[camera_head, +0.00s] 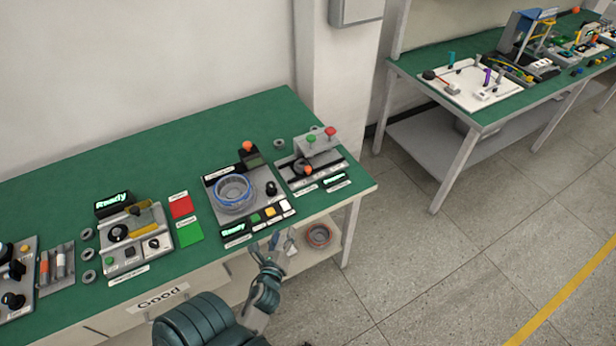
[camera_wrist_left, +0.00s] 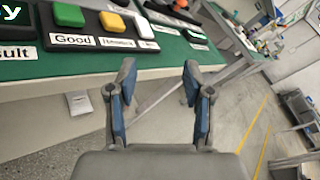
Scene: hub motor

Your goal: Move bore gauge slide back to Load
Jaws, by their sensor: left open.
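The bore gauge station (camera_head: 313,173) is at the right end of the green table in the head view. A raised grey block behind carries a green button and a red button (camera_head: 330,131). The slide's label is too small to read. My left gripper (camera_head: 281,240) is in front of the table edge, below and left of the station, and touches nothing. In the left wrist view its two fingers (camera_wrist_left: 158,80) are spread and empty. My right gripper is not in view.
A station with a blue-rimmed ring (camera_head: 234,190) stands left of the bore gauge, with coloured buttons (camera_head: 270,213) along its front. Red and green squares (camera_head: 190,231) lie farther left. A lower shelf holds a reddish ring (camera_head: 318,235). Another green table (camera_head: 430,58) stands at back right.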

